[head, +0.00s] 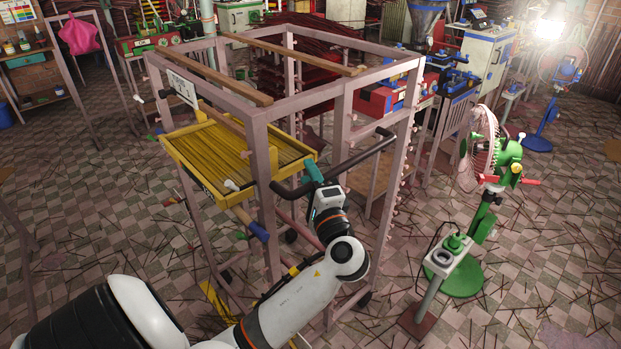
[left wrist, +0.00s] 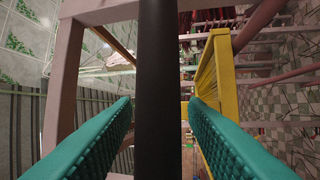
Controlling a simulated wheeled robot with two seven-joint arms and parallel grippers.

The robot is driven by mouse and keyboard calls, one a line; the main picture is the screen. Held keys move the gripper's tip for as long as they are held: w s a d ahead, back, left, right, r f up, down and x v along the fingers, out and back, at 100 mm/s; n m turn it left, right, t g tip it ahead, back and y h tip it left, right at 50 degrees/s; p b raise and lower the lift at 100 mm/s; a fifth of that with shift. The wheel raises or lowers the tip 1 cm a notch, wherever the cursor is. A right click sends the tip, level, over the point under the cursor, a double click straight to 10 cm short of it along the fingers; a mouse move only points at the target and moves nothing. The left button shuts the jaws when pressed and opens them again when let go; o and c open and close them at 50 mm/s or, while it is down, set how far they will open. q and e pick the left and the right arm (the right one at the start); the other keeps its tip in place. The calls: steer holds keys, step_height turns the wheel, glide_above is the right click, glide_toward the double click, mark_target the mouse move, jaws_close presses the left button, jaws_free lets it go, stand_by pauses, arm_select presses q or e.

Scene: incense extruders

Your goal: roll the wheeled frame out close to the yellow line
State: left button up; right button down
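The wheeled frame (head: 258,108) is a tall, pinkish open metal rack with small dark casters, standing upright on the tiled floor. It carries a yellow tray (head: 172,150) of incense sticks, also seen in the left wrist view (left wrist: 206,80). A dark push handle (head: 362,152) crosses its near side. My left gripper (head: 313,172) is at this handle. In the left wrist view the bar (left wrist: 159,60) runs between the two open teal fingers, with narrow gaps on both sides. A piece of yellow line (head: 216,302) shows on the floor beside my left arm. My right gripper is out of view.
Machines (head: 485,55) line the back. Loose sticks litter the floor. Open floor lies left of the frame.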

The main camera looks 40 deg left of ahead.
arm_select(q)
steer(key=b+v, duration=0.3)
steer(key=v, duration=0.9)
steer(key=shift+a+f, duration=0.1)
